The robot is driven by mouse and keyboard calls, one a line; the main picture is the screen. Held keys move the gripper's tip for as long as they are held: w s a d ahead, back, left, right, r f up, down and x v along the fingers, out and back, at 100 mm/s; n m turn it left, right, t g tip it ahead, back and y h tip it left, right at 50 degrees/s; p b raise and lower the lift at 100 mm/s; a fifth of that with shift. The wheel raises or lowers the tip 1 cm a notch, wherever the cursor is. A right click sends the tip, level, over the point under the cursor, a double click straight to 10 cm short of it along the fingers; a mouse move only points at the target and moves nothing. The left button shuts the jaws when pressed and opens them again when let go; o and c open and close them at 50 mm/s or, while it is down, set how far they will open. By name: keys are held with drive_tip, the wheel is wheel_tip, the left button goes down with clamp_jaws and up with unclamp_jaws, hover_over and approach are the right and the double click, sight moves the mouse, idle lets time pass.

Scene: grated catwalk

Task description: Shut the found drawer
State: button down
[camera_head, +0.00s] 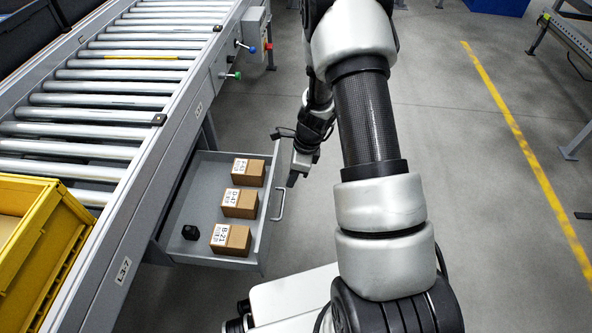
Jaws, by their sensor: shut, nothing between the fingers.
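A grey drawer (200,249) stands pulled out from under the roller conveyor, on its right side. Three small brown boxes with white labels stand in a row inside it: the far box (248,172), the middle box (239,204) and the near box (231,239). A small black object (190,232) lies at the drawer's left. The drawer's handle (280,205) is a pale bar on its right face. My gripper (291,181) is shut and empty, pointing down just right of the drawer's far front corner, near the handle's far end. I cannot tell whether it touches the drawer.
The roller conveyor (130,63) fills the left side, with a yellow crate (50,240) at its near end. Levers with blue (252,50) and green (237,75) knobs stick out of its side. Open floor with a yellow line (520,140) lies to the right.

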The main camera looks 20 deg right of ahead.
drive_tip(key=a, duration=0.1)
drive_tip(key=w+a, duration=0.1)
drive_tip(key=a, duration=0.1)
drive_tip(key=shift+w+a+r, duration=0.15)
drive_tip(key=shift+w+a, duration=0.15)
drive_tip(key=shift+w, duration=0.05)
